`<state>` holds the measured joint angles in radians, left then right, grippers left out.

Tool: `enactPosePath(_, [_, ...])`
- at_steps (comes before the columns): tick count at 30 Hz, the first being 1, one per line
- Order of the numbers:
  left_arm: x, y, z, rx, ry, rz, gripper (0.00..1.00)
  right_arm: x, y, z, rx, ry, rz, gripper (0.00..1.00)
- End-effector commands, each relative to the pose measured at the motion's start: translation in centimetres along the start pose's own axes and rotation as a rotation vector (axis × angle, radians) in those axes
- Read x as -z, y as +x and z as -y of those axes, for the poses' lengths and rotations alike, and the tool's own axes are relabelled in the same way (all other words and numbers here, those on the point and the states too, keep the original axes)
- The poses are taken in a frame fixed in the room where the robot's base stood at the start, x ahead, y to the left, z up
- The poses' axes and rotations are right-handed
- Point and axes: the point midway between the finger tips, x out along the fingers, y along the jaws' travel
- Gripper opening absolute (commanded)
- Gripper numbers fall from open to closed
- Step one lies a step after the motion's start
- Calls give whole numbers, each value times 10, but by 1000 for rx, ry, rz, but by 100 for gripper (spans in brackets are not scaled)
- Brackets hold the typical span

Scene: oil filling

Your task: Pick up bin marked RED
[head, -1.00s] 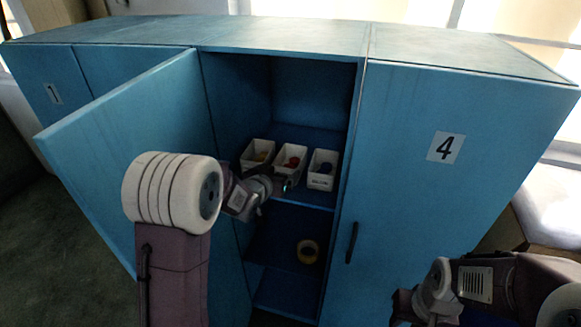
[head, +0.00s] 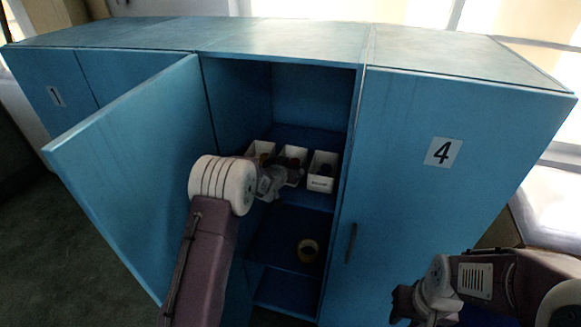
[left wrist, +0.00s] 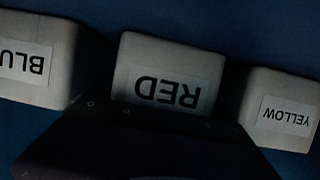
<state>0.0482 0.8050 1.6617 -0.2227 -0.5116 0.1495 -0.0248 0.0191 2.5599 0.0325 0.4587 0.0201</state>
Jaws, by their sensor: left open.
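Three white bins stand in a row on the upper shelf of the open cabinet. The middle bin, marked RED (left wrist: 168,75), has its label upside down in the left wrist view, with the bin marked YELLOW (left wrist: 285,110) to its right and the blue-labelled bin (left wrist: 35,60) to its left. In the head view the RED bin (head: 296,151) is partly hidden by my left gripper (head: 292,168), which is open at its front. Whether the fingers touch it, I cannot tell. My right gripper (head: 402,305) is low at the right, away from the bins; its fingers are unclear.
The open blue door (head: 125,160) stands left of my left arm. The closed door marked 4 (head: 440,190) is on the right. The bins stand close to each other and to the compartment walls.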

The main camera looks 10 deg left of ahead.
Motion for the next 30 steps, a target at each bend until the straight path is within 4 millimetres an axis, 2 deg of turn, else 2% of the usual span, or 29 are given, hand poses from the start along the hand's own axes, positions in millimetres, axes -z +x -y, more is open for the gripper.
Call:
enactPosePath(3, [0,0,0,0,0,0,89,0,0,0,0,0,0,34])
enactPosePath(4, [0,0,0,0,0,0,86,0,0,0,0,0,0,34])
enactPosePath(9, [0,0,0,0,0,0,39,0,0,0,0,0,0,34])
enactPosePath(10, [0,0,0,0,0,-1,37,0,0,0,0,0,0,34])
enactPosePath(17, [4,-2,0,0,0,-2,37,0,0,0,0,0,0,34])
enactPosePath(20, [21,-8,0,0,0,-6,37,0,0,0,0,0,0,34])
enactPosePath(25, [62,-26,0,0,1,-6,37,0,-3,0,0,0,0,34])
enactPosePath(30, [88,-37,0,0,0,-2,37,1,-9,0,0,0,0,34])
